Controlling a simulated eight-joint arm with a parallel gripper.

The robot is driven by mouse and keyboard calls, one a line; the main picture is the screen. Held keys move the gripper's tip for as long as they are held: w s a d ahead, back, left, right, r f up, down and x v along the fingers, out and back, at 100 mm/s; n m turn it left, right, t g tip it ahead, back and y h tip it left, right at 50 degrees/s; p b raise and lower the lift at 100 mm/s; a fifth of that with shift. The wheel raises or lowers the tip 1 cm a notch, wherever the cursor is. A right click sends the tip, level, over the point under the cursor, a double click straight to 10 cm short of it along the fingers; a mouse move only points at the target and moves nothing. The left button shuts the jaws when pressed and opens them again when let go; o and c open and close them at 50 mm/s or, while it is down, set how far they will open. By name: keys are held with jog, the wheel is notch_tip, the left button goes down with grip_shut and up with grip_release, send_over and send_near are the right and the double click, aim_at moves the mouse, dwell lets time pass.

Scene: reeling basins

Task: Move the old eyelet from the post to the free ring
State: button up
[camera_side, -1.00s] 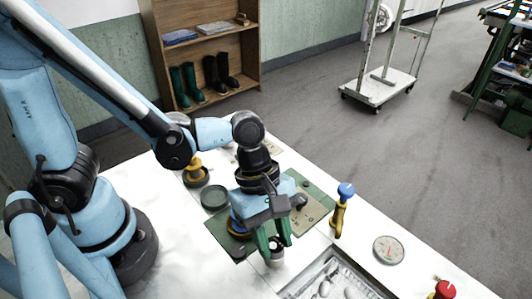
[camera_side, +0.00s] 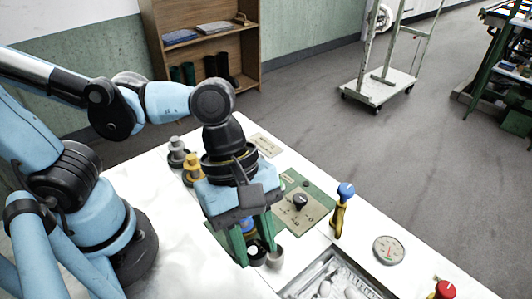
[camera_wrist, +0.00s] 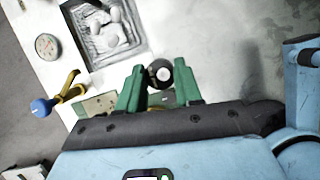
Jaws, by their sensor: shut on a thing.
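My gripper (camera_side: 254,250) has two green fingers pointing down over the front part of the bench. It is shut on a small dark round piece with a pale centre (camera_side: 257,253), which looks like the old eyelet. In the wrist view the eyelet (camera_wrist: 159,73) sits between the fingertips (camera_wrist: 160,82). A short grey round-topped piece (camera_side: 276,258), perhaps the post, stands just right of the fingers in the side view. My gripper hides part of the green mat (camera_side: 285,235) and a blue part (camera_side: 247,224) behind the fingers. I cannot make out the free ring.
A metal tray (camera_side: 322,264) with pale lumps lies right of the fingers. A blue-topped yellow tool (camera_side: 341,208), a dial (camera_side: 389,250) and a red knob (camera_side: 444,289) stand further right. A black knob (camera_side: 300,201) is on the mat. Grey (camera_side: 178,153) and yellow (camera_side: 193,169) stacks stand behind.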

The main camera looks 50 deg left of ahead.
jog(key=s+d+r, duration=0.2)
jog(key=s+r, duration=0.1)
jog(key=s, duration=0.2)
jog(key=w+a+f+n+t, duration=0.1)
jog(key=w+a+n, duration=0.2)
jog(key=w+a, duration=0.4)
jog(key=w+a+n+t, duration=0.2)
jog(key=w+a+n, duration=0.25)
jog(key=w, duration=0.55)
jog(key=shift+w+a+f+n+t+y, duration=0.3)
jog(key=shift+w+a+f+n, duration=0.8)
jog(key=shift+a, duration=2)
jog(key=shift+w+a+f+n+t+y, duration=0.25)
jog(key=shift+w+a+f, duration=0.9)
jog(key=shift+a, duration=1.95)
jog(key=shift+w+a+f+n+t+y, duration=0.15)
jog(key=shift+w+a+f+n+y, duration=0.3)
jog(key=shift+a+f+n, duration=1.75)
jog(key=a+m, duration=0.2)
jog(key=shift+r+m, duration=0.3)
jog(key=shift+r, duration=0.05)
jog(key=shift+f, duration=0.35)
jog(key=shift+w+f, duration=0.1)
jog(key=shift+f, duration=0.75)
